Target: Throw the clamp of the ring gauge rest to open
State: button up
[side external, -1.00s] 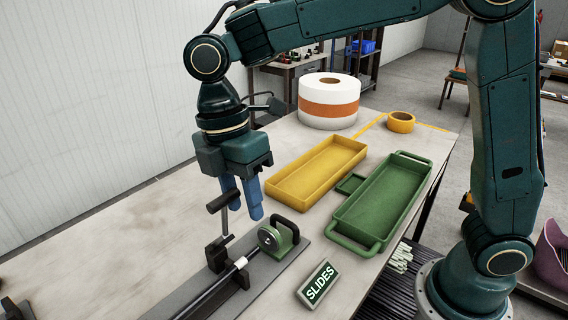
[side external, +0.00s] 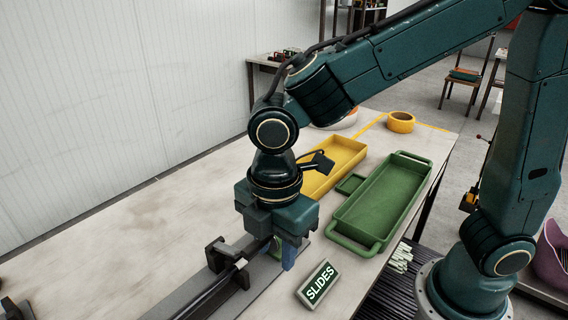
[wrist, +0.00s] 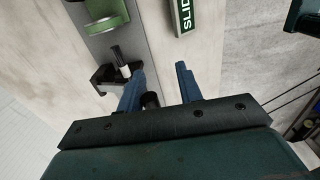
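My gripper (wrist: 160,67) is low over the rest, its two blue fingers apart. In the wrist view a black handle end (wrist: 150,100) of the clamp lever shows between the fingers, close against the left one. The rest's black bracket (wrist: 104,75) stands left of the fingers, with the rod's end (wrist: 120,57) at it. The bracket also shows in the side view (side external: 215,254), left of my gripper (side external: 281,252). The green ring gauge (wrist: 106,16) is at the top of the wrist view; in the side view my gripper hides most of it. The lever's shaft is largely hidden.
A green tray (side external: 425,163) and yellow tray (side external: 357,152) lie behind and right of my gripper. A SLIDES sign (side external: 318,285) stands close on the right. An orange tape roll (side external: 401,122) sits farther back.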

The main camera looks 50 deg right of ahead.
jog(key=s+r+t, duration=0.2)
jog(key=s+r, duration=0.2)
jog(key=r, duration=0.7)
jog(key=s+d+f+m+t, duration=0.1)
jog(key=s+d+m+t, duration=0.2)
jog(key=d+m, duration=1.3)
jog(key=shift+s+d+f+m, duration=0.2)
jog(key=shift+s+d+m, duration=0.35)
jog(key=shift+d, duration=1.6)
jog(key=shift+s, duration=0.2)
jog(key=shift+s+d+f+m, duration=0.25)
jog(key=shift+s+d+m, duration=0.1)
jog(key=shift+m, duration=0.1)
